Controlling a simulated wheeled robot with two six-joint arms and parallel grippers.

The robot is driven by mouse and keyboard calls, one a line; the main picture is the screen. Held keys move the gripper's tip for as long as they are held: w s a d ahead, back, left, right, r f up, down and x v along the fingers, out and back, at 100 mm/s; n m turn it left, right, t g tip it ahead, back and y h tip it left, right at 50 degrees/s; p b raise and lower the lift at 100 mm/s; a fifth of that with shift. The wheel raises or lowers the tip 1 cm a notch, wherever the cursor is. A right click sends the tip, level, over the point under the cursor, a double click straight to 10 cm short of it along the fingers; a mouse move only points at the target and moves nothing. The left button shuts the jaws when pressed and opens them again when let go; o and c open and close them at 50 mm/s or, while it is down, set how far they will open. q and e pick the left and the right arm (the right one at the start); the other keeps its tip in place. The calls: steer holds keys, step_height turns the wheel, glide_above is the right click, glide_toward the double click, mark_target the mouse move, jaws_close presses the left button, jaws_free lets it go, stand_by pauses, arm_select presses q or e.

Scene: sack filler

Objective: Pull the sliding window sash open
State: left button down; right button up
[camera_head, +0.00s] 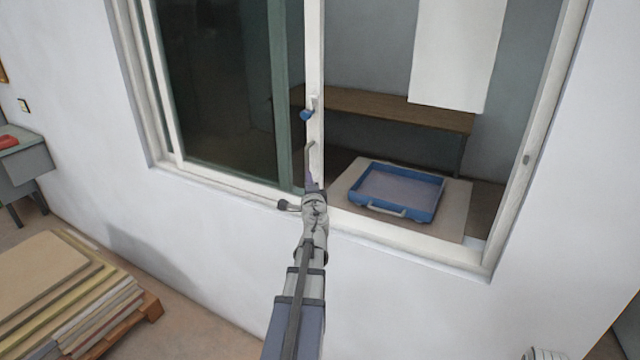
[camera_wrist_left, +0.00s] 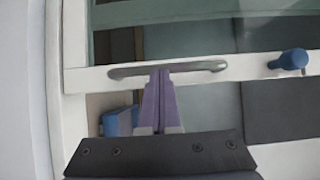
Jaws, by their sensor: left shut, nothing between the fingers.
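The sliding sash (camera_head: 315,60) has a white upright edge beside dark glass and stands near the middle of the window; the opening to its right is clear. Its grey bar handle (camera_head: 310,155) sits low on that edge, with a blue knob (camera_head: 306,115) above it. My left gripper (camera_head: 314,183) is at the sash's lower edge, by the handle. In the left wrist view, the purple fingers (camera_wrist_left: 160,78) are shut together and empty, their tips overlapping the handle (camera_wrist_left: 200,67). Whether they touch it I cannot tell. My right gripper is not in view.
The white window frame (camera_head: 508,215) surrounds the opening. Beyond it, a blue tray (camera_head: 408,211) with a handle rests on a pale board, and a brown bench (camera_head: 385,108) stands behind. Stacked boards (camera_head: 60,285) lie on a pallet at lower left.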

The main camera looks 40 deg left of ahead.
arm_select(q)
steer(key=shift+w+a, duration=0.15)
steer(key=shift+w, duration=0.05)
stand_by(0.3)
steer(key=w+d+v, duration=0.1)
steer(key=w+v, duration=0.1)
steer(key=v, duration=1.1)
steer(key=shift+d, duration=0.3)
steer(key=shift+s, duration=0.1)
